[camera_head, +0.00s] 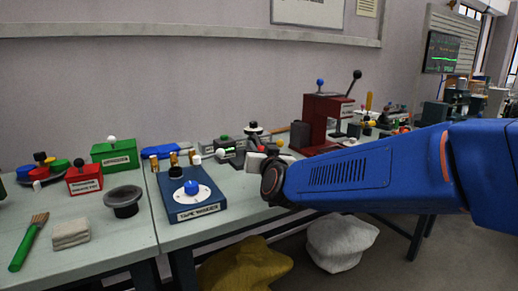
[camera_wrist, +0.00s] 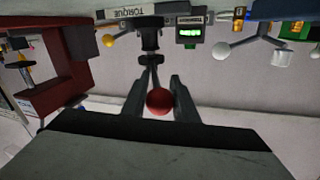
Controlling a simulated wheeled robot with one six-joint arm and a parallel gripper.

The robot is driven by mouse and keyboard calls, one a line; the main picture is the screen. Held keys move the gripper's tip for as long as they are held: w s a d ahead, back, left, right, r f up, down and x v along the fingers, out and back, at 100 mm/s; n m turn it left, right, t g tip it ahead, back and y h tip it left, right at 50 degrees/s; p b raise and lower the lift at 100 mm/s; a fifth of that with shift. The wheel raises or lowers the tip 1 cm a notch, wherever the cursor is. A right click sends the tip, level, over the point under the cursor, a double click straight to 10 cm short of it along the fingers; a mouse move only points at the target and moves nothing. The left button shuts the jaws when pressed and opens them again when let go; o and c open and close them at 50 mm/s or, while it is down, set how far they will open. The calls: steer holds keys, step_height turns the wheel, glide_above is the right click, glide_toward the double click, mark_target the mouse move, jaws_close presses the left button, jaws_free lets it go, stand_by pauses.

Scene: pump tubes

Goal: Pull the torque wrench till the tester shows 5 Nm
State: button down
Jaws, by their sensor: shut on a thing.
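The torque tester shows upside down at the top of the wrist view, with a label reading TORQUE (camera_wrist: 128,12) and a small box with a lit green display (camera_wrist: 190,32). The digits are too small to read. The torque wrench (camera_wrist: 151,62) reaches from the tester's dark socket towards me and has a red ball (camera_wrist: 158,101) at its near end. My gripper (camera_wrist: 160,86) is shut on the wrench, one dark finger on each side of the ball end.
A red press (camera_head: 323,115) stands on the bench behind my arm. A blue tape winder (camera_head: 190,212), a black dish (camera_head: 124,201) and a green box (camera_head: 115,152) stand to the left. Yellow (camera_head: 245,268) and white (camera_head: 340,242) sacks lie below the bench.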

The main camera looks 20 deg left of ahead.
steer(key=shift+s+a+r+m+t+h, duration=0.1)
steer(key=shift+s+a+m+t+h, duration=0.15)
steer(key=shift+a+m+h, duration=0.2)
steer(key=shift+s+a+r+m+t+h, duration=0.15)
steer(key=shift+s+a+m+h, duration=0.15)
steer(key=shift+a, duration=0.25)
steer(key=shift+w+f, duration=0.1)
steer(key=c, duration=1.4)
jaws_free()
steer(key=shift+a, duration=0.1)
steer(key=shift+c, duration=0.2)
steer(key=shift+f, duration=0.1)
steer(key=v, duration=1.7)
steer(key=shift+s, duration=0.25)
